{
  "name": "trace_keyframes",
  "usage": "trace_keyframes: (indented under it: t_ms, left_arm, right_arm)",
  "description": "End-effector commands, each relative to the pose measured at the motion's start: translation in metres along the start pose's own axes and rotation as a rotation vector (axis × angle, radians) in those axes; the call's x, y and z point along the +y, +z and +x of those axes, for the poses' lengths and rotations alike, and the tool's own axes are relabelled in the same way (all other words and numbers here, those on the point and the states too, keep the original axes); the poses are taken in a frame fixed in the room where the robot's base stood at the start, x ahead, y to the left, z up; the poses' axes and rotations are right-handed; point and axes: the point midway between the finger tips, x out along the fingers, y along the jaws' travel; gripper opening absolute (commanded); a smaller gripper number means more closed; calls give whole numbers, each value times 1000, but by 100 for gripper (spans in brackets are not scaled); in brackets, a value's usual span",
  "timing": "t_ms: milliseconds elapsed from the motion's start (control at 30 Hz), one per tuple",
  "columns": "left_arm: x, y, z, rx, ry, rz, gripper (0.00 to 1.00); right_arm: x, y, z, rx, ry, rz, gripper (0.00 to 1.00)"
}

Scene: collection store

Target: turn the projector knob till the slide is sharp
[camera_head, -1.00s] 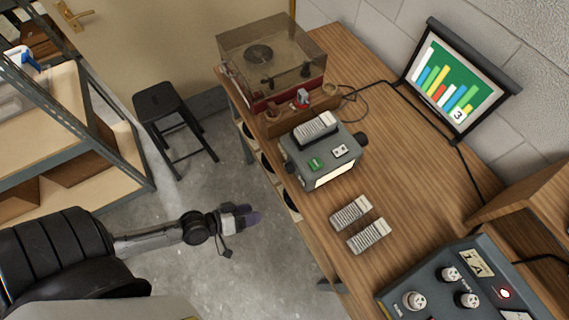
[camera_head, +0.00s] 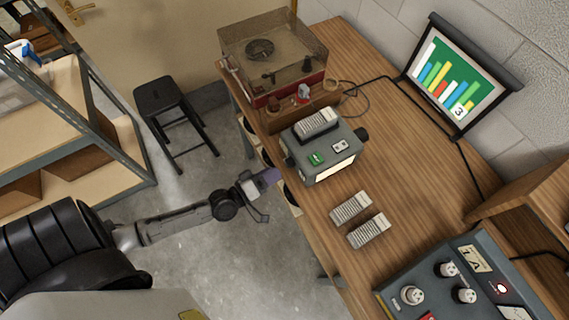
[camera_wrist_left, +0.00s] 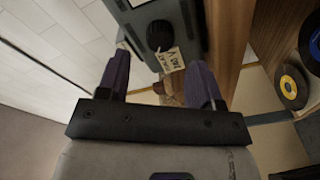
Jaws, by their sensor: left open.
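The grey slide projector (camera_head: 322,160) stands on the wooden bench, with a slide tray on top. The screen (camera_head: 457,82) behind shows coloured bars on green and a 3; I cannot judge fine sharpness at this size. My left gripper (camera_head: 273,175) is at the bench's left edge, just left of the projector, empty. In the left wrist view its purple fingers (camera_wrist_left: 160,72) are spread open. A round black knob (camera_wrist_left: 160,36) on the projector's side (camera_wrist_left: 192,25) lies ahead of the gap between the fingers, not gripped. A paper tag (camera_wrist_left: 172,60) hangs below it. My right gripper is out of view.
A turntable (camera_head: 270,60) stands behind the projector. Two slide trays (camera_head: 350,207) lie in front of it, and a control box (camera_head: 460,285) stands at the near right. A black stool (camera_head: 170,110) and shelving (camera_head: 70,120) are at the left. The floor between is clear.

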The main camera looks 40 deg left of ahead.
Motion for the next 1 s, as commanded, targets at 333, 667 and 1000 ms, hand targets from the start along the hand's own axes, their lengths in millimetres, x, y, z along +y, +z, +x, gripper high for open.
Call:
trace_keyframes:
  t_ms: [333,667,1000]
  left_arm:
    - [0,0,43,0,0,0,60]
    - [0,0,51,-1,-1,1,60]
    - [0,0,51,-1,-1,1,43]
  right_arm:
    - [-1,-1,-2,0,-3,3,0]
    - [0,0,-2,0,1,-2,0]
    - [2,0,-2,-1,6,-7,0]
